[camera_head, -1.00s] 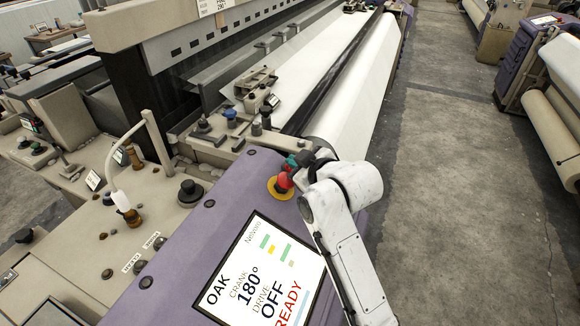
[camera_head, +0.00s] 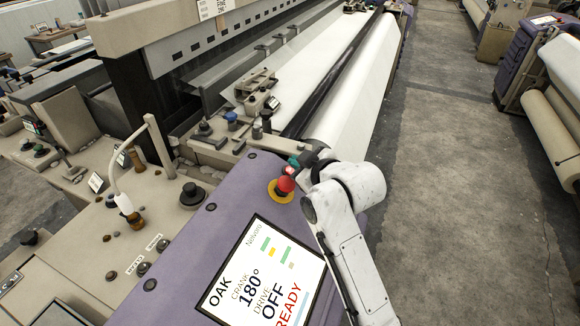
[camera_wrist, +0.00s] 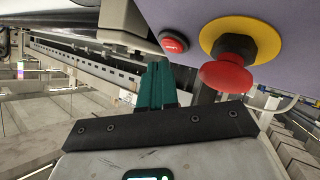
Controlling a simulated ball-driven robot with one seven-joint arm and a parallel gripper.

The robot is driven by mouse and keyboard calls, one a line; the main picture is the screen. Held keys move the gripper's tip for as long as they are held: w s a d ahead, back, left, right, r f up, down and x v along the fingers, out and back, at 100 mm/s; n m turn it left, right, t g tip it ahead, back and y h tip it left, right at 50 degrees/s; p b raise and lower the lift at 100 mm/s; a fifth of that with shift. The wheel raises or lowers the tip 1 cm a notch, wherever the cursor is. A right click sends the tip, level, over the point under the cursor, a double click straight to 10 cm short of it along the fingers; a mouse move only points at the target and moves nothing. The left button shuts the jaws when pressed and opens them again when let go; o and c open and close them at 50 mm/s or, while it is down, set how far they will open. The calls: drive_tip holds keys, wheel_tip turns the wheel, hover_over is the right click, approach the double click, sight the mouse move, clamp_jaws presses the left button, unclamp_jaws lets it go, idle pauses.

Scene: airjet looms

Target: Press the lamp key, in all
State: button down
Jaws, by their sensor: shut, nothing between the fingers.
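My gripper (camera_wrist: 157,86) has teal fingers that are shut together with nothing between them. In the wrist view a small round red lit key (camera_wrist: 173,42) sits on the purple panel just above and right of the fingertips. Its lettering is too small to read, so I cannot tell whether it is the lamp key. A gap shows between the fingertips and the key. In the head view my gripper (camera_head: 300,159) is beside the red key (camera_head: 290,170), at the far end of the purple housing. My wrist hides part of this area.
A red mushroom stop button (camera_wrist: 228,74) on a yellow collar (camera_wrist: 252,38) stands right beside the key; it also shows in the head view (camera_head: 285,184). A screen (camera_head: 262,275) reads OAK, crank 180°, drive OFF, READY. The grey aisle floor (camera_head: 460,180) on the right is clear.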

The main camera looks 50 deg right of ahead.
drive_tip(key=r+p, duration=0.1)
drive_tip(key=s+r+p, duration=0.1)
drive_tip(key=r+p, duration=0.1)
drive_tip(key=s+r+p, duration=0.1)
drive_tip(key=shift+d+r+p, duration=0.2)
drive_tip(key=shift+d+p, duration=0.15)
idle(0.3)
idle(0.9)
